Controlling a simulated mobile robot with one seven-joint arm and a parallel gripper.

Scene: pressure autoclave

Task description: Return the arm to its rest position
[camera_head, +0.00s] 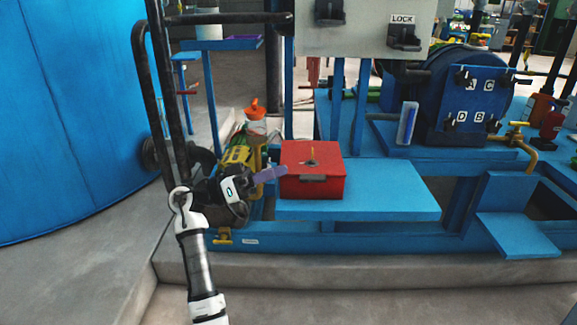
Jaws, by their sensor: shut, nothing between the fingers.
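My arm (201,265) reaches up from the bottom edge in the head camera view, left of centre. Its wrist bends to the right, in front of the yellow machine part. My gripper (270,174) is at the end, pointing right. Its purple-grey fingers are together with nothing seen between them. The fingertips show just left of the red box (312,183); I cannot tell whether they touch it. The red box is closed and sits on a blue shelf.
The blue shelf (392,203) has free room right of the box. Black vertical pipes (172,100) stand close behind my wrist. A big blue tank (70,110) fills the left. A blue autoclave door (475,98) and a brass valve (518,135) are at the right. A concrete step (380,268) runs in front.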

